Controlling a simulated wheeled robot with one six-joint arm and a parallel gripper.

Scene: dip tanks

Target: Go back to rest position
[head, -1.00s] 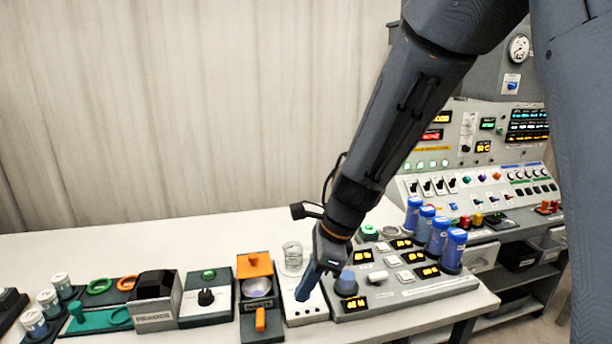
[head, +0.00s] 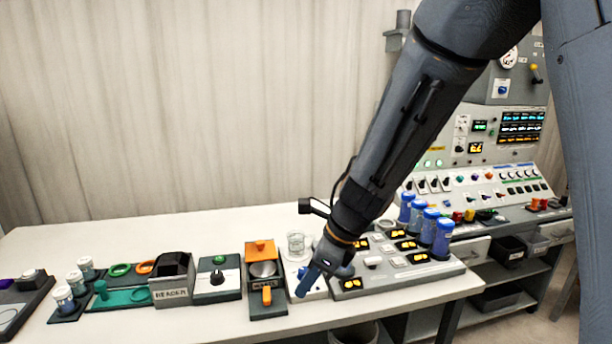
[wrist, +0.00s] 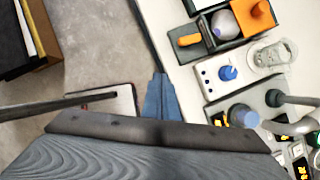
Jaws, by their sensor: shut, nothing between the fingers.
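My gripper (head: 305,284) points down and to the left in the head view, over the front part of the bench near the white module and the dip-tank panel. Its blue fingers are together with nothing between them. In the wrist view the closed fingers (wrist: 160,97) lie over the bench's front edge, with floor to the left. The white module with a blue knob (wrist: 228,72) is to the right of the fingers there, apart from them.
The grey panel (head: 440,268) with several blue-capped tubes (head: 441,236) stands right of my gripper. A glass beaker (head: 296,243) stands behind it. An orange-handled unit (head: 267,297) and the reader box (head: 172,281) are to the left. The bench's back left (head: 120,235) is clear.

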